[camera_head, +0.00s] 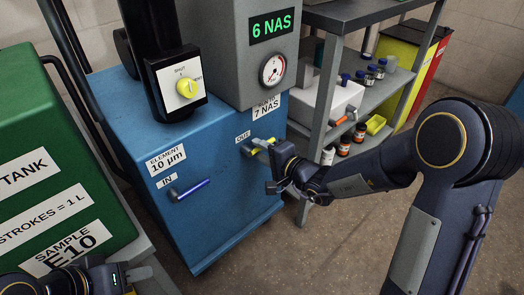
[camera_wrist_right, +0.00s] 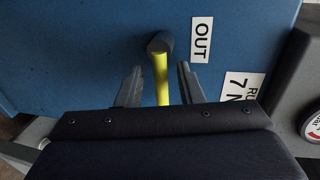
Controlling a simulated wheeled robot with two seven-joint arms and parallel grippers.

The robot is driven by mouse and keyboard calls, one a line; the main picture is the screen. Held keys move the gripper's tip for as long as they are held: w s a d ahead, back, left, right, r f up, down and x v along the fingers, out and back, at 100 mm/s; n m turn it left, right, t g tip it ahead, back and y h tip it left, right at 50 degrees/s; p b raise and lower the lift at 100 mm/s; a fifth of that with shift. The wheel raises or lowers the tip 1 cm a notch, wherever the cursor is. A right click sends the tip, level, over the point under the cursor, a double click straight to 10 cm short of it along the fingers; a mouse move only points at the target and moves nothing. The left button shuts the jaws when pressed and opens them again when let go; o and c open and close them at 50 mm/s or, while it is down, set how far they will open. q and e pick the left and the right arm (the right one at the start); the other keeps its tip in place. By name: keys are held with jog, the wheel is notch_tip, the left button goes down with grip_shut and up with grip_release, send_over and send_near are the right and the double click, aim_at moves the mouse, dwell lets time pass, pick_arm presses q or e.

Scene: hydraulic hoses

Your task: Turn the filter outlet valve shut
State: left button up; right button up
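The filter outlet valve, beside the OUT label, has a dark hub and a yellow lever (camera_head: 257,151) on the front of the blue filter cabinet (camera_head: 225,215). In the right wrist view the yellow lever (camera_wrist_right: 161,80) points from the hub toward my gripper. My right gripper (camera_head: 268,160) is at the lever, its fingers open on either side with gaps visible in the wrist view (camera_wrist_right: 160,70). My left gripper (camera_head: 130,276) is at the bottom left, low by the green tank, partly cut off; its opening is unclear.
The IN valve with a blue lever (camera_head: 193,189) sits left on the same cabinet. Above are a yellow knob (camera_head: 186,88) and a gauge (camera_head: 272,70). A grey shelf (camera_head: 345,20) with bottles stands close on the right. The green tank (camera_head: 50,170) is on the left.

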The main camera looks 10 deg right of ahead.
jog(key=p+v, duration=0.2)
jog(key=v, duration=0.5)
jog(key=shift+s+d, duration=0.25)
jog(key=shift+s, duration=0.05)
jog(key=shift+s, duration=0.1)
dwell(0.4)
